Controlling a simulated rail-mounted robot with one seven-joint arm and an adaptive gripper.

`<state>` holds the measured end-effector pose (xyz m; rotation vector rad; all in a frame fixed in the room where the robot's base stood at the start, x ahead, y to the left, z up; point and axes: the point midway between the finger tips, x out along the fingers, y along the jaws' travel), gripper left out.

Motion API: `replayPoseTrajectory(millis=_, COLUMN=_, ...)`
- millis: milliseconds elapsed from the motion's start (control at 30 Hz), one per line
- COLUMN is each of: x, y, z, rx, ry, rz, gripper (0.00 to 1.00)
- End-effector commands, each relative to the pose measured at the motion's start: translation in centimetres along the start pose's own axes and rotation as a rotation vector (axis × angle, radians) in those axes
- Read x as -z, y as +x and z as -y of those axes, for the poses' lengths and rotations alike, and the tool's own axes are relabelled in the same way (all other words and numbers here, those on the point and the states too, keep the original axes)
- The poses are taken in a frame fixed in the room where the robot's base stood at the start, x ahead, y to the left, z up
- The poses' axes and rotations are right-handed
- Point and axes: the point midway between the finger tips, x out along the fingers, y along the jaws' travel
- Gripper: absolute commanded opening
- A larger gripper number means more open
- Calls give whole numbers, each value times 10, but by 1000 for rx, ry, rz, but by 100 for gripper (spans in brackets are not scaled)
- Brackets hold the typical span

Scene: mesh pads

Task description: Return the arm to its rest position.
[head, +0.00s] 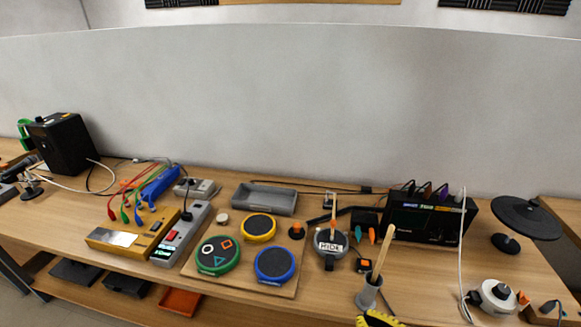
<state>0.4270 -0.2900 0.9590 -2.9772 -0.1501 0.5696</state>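My arm and gripper do not show in the head view. The wooden board (205,284) lies on the workbench (330,300) near its front edge. On it are a green-rimmed round pad (217,255) with shape marks, a yellow-rimmed pad (258,227) and a blue-rimmed pad (275,264). A grey round item (330,243) with a "HIDE" label stands at the board's right.
A grey tray (264,199) lies behind the pads. A yellow meter (131,236) and a power strip (180,236) lie left. A black device (429,220), a cup with a stick (368,293) and a black disc (526,216) stand right. A yellow-and-black item (377,319) is cut off below.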

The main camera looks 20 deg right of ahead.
Motion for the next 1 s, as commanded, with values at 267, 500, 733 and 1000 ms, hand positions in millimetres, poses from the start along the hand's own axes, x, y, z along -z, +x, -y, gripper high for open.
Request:
replayPoseTrajectory(millis=267, x=83, y=77, z=134, rx=159, ry=-315, rz=-69, gripper=0)
replayPoseTrajectory(millis=500, x=193, y=58, z=269, rx=131, ry=-459, rz=-324, gripper=0)
replayPoseTrajectory(millis=733, x=274, y=-49, z=282, rx=-54, ry=-309, rz=-640, gripper=0)
replayPoseTrajectory(millis=1000, x=363, y=-115, z=271, rx=-105, ry=-124, rz=-745, gripper=0)
